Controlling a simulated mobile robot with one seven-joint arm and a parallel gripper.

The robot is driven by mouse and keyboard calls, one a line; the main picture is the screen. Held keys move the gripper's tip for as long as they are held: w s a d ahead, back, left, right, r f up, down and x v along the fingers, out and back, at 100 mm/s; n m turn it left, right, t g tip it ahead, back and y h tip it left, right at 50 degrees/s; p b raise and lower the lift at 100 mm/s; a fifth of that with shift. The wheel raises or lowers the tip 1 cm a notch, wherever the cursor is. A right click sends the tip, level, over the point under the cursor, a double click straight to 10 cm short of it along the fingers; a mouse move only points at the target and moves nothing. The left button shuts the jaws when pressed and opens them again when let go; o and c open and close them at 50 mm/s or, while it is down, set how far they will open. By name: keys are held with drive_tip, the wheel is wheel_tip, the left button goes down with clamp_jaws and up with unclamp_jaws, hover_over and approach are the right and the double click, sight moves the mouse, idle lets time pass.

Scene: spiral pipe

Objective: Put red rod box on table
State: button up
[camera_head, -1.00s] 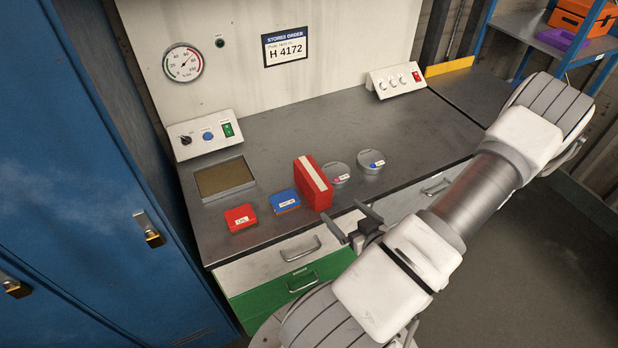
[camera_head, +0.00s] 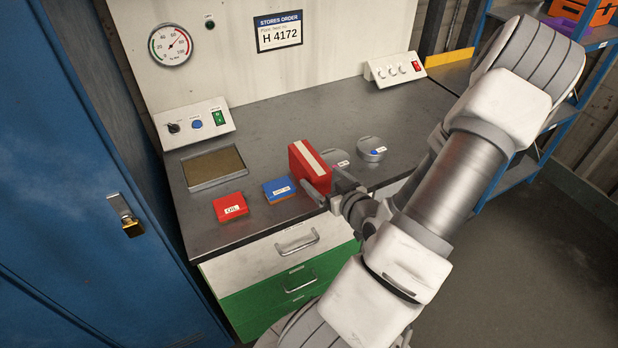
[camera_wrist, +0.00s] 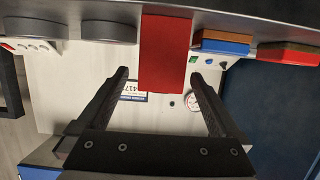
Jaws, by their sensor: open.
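A tall red box (camera_head: 306,166) with a white stripe stands upright on the grey table (camera_head: 290,131), at its front edge. It also shows in the wrist view (camera_wrist: 166,50). My gripper (camera_head: 328,184) is open at the near side of this box. In the wrist view its two fingers (camera_wrist: 158,76) are spread to the left and right of the box, with a gap on each side. In the head view, one finger overlaps the box's lower part, and I cannot tell if it touches.
A small red labelled box (camera_head: 230,207) and a blue box (camera_head: 279,190) lie left of the tall box. Two round grey tins (camera_head: 371,150) stand to its right. A shallow tray (camera_head: 213,167) is at the left. The table's middle and back are clear. Drawers (camera_head: 290,245) are below.

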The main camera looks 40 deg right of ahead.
sight(309, 166)
drive_tip(key=shift+b+x, duration=0.7)
drive_tip(key=shift+x, duration=1.05)
drive_tip(key=x, duration=0.4)
drive_tip(key=shift+w, duration=0.3)
clamp_jaws()
